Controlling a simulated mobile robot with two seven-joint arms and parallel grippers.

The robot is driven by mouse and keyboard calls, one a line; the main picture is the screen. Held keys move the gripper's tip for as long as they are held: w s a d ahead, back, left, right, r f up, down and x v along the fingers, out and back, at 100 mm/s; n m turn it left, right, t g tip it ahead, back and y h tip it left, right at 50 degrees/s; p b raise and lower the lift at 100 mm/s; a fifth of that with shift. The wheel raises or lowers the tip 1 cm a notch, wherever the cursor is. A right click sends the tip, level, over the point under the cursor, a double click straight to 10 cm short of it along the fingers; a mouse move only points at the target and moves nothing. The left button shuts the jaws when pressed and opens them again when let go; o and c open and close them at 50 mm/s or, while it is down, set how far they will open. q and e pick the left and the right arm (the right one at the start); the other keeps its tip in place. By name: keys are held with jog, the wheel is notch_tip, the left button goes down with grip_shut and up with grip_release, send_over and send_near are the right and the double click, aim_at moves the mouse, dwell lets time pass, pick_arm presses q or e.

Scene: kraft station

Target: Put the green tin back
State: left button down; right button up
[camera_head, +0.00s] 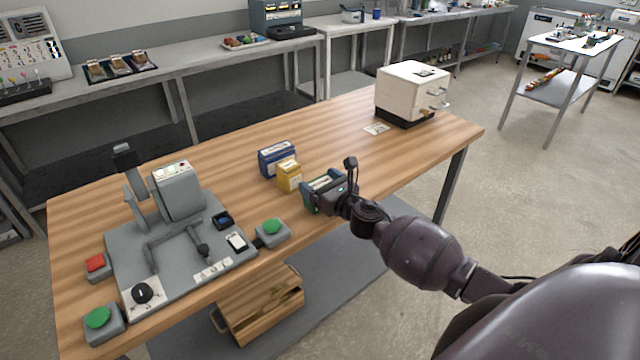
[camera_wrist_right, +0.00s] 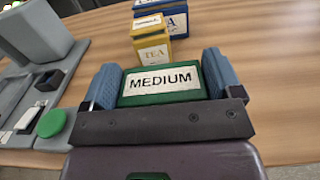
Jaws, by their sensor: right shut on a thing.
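The green tin (camera_wrist_right: 160,85), with a white label reading MEDIUM, is between the fingers of my right gripper (camera_wrist_right: 162,88) in the right wrist view. The blue finger pads press on its two sides. In the head view the right gripper (camera_head: 325,190) is over the front part of the wooden table, and the green tin (camera_head: 320,183) is partly hidden by it. I cannot tell whether the tin touches the table. A yellow tea tin (camera_head: 289,175) and a blue tea tin (camera_head: 276,158) stand just beyond it to the left. My left gripper is not in view.
A grey machine (camera_head: 178,192) on a base plate with green and red buttons takes up the table's left end. A white box with drawers (camera_head: 408,90) stands at the far right. A wooden crate (camera_head: 262,312) sits below the table. The back middle of the table is clear.

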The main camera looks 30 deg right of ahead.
jog(key=shift+f, duration=0.2)
jog(key=o, duration=0.8)
